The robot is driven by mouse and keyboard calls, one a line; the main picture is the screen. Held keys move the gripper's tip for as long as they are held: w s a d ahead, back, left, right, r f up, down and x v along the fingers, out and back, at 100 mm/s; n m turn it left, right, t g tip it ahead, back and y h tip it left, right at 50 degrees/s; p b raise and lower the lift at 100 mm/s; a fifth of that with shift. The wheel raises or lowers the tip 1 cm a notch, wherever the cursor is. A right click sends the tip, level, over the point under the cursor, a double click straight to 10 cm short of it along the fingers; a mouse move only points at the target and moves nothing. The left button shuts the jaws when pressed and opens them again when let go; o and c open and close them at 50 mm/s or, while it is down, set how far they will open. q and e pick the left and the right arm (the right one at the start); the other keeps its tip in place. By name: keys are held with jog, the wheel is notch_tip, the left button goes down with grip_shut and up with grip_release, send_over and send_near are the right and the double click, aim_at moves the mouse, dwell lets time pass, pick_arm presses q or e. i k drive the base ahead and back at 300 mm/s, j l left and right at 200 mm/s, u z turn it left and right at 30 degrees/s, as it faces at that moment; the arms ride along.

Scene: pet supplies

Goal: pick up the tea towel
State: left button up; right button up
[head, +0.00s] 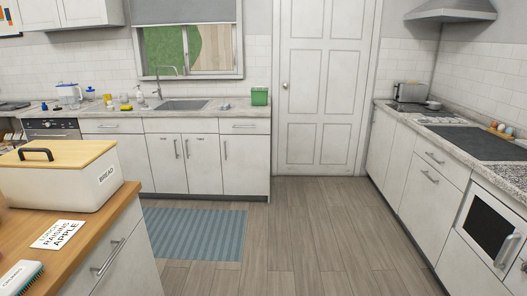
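I cannot make out a tea towel for certain in the head view. A blue striped cloth-like mat (195,232) lies flat on the floor in front of the sink cabinets; it looks like a floor rug. Neither of my grippers shows in this view.
A wooden-topped island (122,207) stands near left, bearing a bread bin (62,183), a printed card (58,234) and a brush (21,278). The sink counter (222,113) holds a green container (260,96). A hob (480,142) is at right. The middle floor is clear.

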aim_at(225, 107)
jog(key=i, duration=1.65)
jog(key=i+u, duration=0.3)
jog(key=i, duration=0.6)
jog(key=i+l+u, duration=0.25)
jog(key=i, duration=0.7)
jog(key=i+u, duration=0.1)
jog(key=u, duration=0.3)
jog(key=l+u, duration=0.15)
jog(key=u, duration=0.25)
jog(key=i+l+u, duration=0.1)
jog(key=u, duration=0.25)
